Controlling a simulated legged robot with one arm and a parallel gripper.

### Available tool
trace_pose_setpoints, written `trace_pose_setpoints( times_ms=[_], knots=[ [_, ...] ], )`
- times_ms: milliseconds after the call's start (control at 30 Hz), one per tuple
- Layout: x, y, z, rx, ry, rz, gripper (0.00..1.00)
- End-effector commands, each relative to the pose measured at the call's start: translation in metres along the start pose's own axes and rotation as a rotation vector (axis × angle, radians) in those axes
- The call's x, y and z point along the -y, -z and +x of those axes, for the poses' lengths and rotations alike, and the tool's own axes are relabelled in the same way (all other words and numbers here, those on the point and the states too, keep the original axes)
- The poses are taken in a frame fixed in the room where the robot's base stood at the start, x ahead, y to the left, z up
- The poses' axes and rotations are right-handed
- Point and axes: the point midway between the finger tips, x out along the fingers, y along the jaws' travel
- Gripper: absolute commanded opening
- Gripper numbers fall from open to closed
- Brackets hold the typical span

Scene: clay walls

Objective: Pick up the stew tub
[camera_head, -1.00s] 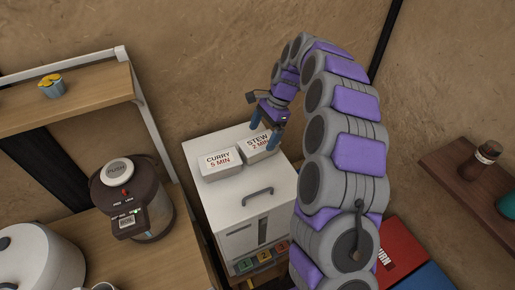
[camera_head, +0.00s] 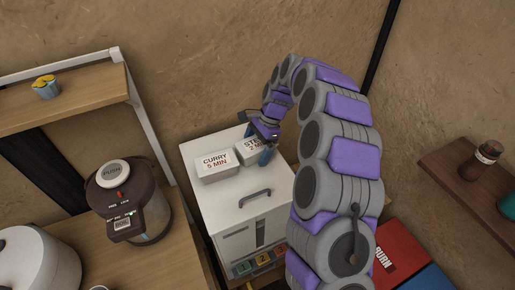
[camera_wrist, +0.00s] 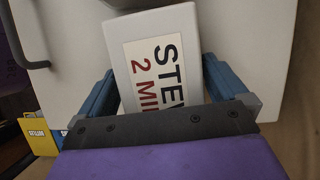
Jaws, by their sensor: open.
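The stew tub (camera_head: 246,150) is a white box with a label reading "STEW 2 MIN". It sits on top of a white cabinet (camera_head: 229,207), at the right of the curry tub (camera_head: 214,168). My gripper (camera_head: 264,148) is over the stew tub and partly hides it in the head view. In the wrist view the stew tub (camera_wrist: 152,45) lies between the two blue fingers of my gripper (camera_wrist: 160,85), one along each side. The jaws are open. I cannot tell whether either finger touches the tub.
A dark push-top pot (camera_head: 128,204) stands on the wooden counter at left. A shelf (camera_head: 475,190) with a brown jar (camera_head: 486,156) is at right. Red and blue bins (camera_head: 398,252) are below it.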

Motion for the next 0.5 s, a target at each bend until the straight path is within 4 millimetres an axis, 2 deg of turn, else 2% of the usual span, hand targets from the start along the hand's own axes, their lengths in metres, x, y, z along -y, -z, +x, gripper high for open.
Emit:
trace_pose_setpoints(
  times_ms=[200, 500],
  knots=[
    [0.0007, -0.0016, 0.0019, -0.002, -0.002, -0.001, 1.0],
    [0.0004, -0.0009, 0.0022, -0.001, -0.002, -0.001, 0.72]
  ],
)
